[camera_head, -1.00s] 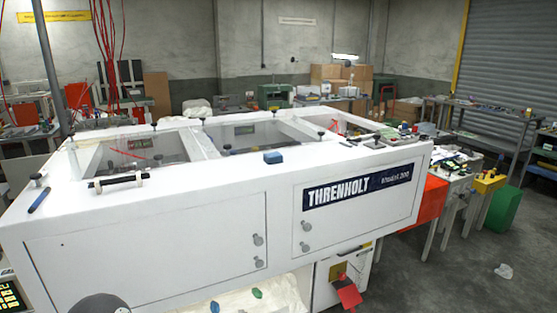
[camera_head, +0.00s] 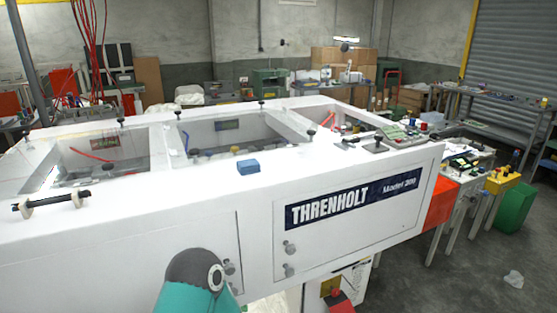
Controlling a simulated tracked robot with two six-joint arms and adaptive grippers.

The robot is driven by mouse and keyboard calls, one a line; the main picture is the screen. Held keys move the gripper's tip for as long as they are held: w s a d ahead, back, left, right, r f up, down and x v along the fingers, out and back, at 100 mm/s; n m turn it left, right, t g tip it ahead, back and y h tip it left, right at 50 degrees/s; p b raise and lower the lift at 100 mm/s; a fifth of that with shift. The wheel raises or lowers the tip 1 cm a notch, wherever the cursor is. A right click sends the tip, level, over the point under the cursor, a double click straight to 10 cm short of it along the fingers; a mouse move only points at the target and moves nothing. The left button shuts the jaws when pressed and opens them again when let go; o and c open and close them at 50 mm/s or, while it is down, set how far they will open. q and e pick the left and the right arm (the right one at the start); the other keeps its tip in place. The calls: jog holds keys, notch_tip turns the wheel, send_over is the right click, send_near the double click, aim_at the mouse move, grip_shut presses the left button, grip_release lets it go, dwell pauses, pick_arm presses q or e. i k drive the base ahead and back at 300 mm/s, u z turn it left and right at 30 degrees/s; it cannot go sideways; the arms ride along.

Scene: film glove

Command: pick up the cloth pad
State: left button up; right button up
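A small blue block-shaped pad (camera_head: 248,167), which looks like the cloth pad, lies on the white top rim of the machine (camera_head: 215,172), near its front edge. A teal and dark grey rounded part of my own arm shows at the bottom centre, in front of the machine's front panel. It is below the pad and apart from it. Neither of my grippers can be seen.
The machine top has open wells with black knobs (camera_head: 311,132) around them. A black-and-white handle (camera_head: 50,202) lies at the left. Small devices (camera_head: 395,131) sit at the right end. The rim around the pad is clear.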

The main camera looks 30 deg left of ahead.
aim_at(249, 166)
jog(key=u, duration=0.1)
jog(key=i, duration=0.8)
jog(key=u, duration=0.65)
